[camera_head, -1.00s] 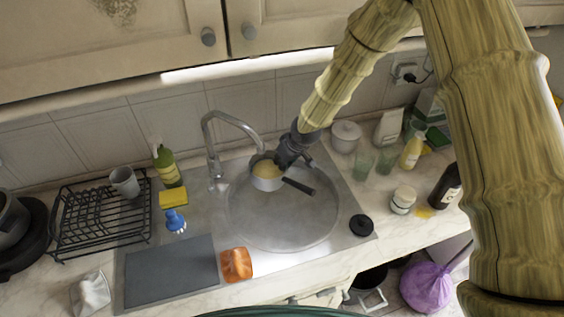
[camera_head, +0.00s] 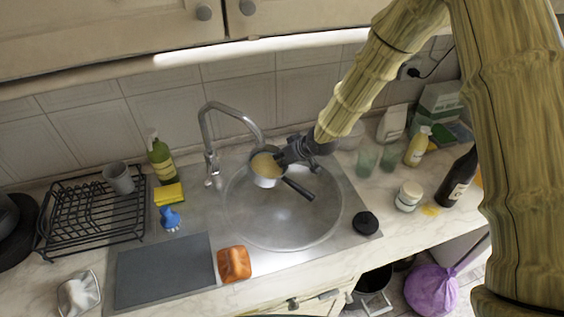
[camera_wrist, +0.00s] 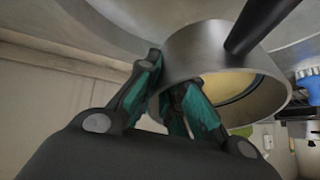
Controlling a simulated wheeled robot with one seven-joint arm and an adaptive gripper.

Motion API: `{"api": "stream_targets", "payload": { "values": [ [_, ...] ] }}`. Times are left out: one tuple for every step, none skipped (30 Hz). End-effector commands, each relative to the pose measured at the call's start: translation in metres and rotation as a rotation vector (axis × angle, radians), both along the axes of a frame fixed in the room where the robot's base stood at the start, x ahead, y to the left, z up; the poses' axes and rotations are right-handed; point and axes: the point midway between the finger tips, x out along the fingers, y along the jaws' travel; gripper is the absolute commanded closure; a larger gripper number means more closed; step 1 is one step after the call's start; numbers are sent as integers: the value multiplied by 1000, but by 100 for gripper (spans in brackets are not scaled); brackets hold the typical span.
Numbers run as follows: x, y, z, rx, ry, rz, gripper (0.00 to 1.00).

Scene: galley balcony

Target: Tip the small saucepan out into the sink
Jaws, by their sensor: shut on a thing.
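The small saucepan (camera_head: 267,181) is a steel pan with a dark handle and yellowish contents. It is held above the back of the round sink (camera_head: 300,226), near the tap. In the head view it looks tilted a little, with the contents still inside. My gripper (camera_head: 283,156) is shut on the pan's rim and wall at its back right. In the wrist view the teal finger pads (camera_wrist: 178,103) straddle the wall of the saucepan (camera_wrist: 200,50), and the yellowish contents show inside. The handle points right and toward the front, away from my gripper.
The tap (camera_head: 208,150) arches close to the pan's left. A dish rack (camera_head: 95,215), a green bottle (camera_head: 161,160), a yellow sponge (camera_head: 168,194) and a blue brush (camera_head: 170,220) stand left. Glasses (camera_head: 367,160) and bottles stand right. A black lid (camera_head: 365,223) lies by the sink.

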Motion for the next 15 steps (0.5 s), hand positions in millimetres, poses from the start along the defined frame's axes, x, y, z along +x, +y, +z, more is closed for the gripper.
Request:
{"api": "stream_targets", "payload": {
  "values": [
    [1, 0, -3, 10, -9, -1, 100],
    [1, 0, -3, 16, -13, 0, 100],
    [0, 0, -3, 24, -20, -1, 100],
    [0, 0, -3, 29, -24, 0, 100],
    [0, 0, -4, 34, -29, 0, 100],
    [0, 1, -4, 42, -35, 1, 100],
    [0, 0, -4, 48, -40, 0, 100],
    [0, 0, -4, 54, -44, 0, 100],
    [1, 0, -4, 61, -51, -1, 100],
    [1, 0, -4, 67, -57, 0, 100],
    [1, 0, -4, 73, -60, -1, 100],
    [1, 0, -5, 81, -67, 0, 100],
    [1, 0, -5, 87, -72, -1, 100],
    [1, 0, -5, 92, -76, 0, 100],
    [1, 0, -6, 99, -82, 0, 100]
  ]
}}
